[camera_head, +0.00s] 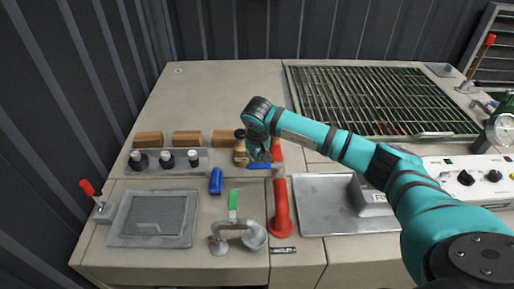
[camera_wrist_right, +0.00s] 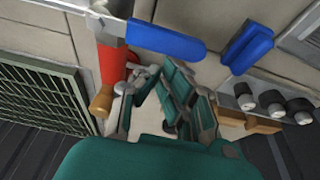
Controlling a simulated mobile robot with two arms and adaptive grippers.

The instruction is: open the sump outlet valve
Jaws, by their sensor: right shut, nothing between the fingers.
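A blue lever (camera_head: 262,166) lies sideways beside a red pipe (camera_head: 281,205); in the right wrist view this lever (camera_wrist_right: 165,40) reaches across from a metal valve body on the red pipe. A second blue handle (camera_head: 216,181) stands to its left and also shows in the wrist view (camera_wrist_right: 247,48). A green handle (camera_head: 234,200) is on the grey pipework in front. I cannot tell from any readable label which is the sump outlet valve. My right gripper (camera_head: 262,154) is shut and empty, just behind the first blue lever. Its fingers (camera_wrist_right: 165,75) appear apart from the lever. My left gripper is out of view.
Black knobs (camera_head: 166,160) and wooden blocks (camera_head: 187,138) are at the left. A red-handled lever (camera_head: 87,188) stands at the far left. A metal tray (camera_head: 320,207) lies right of the red pipe, and a green grating (camera_head: 380,100) behind. The back left surface is clear.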

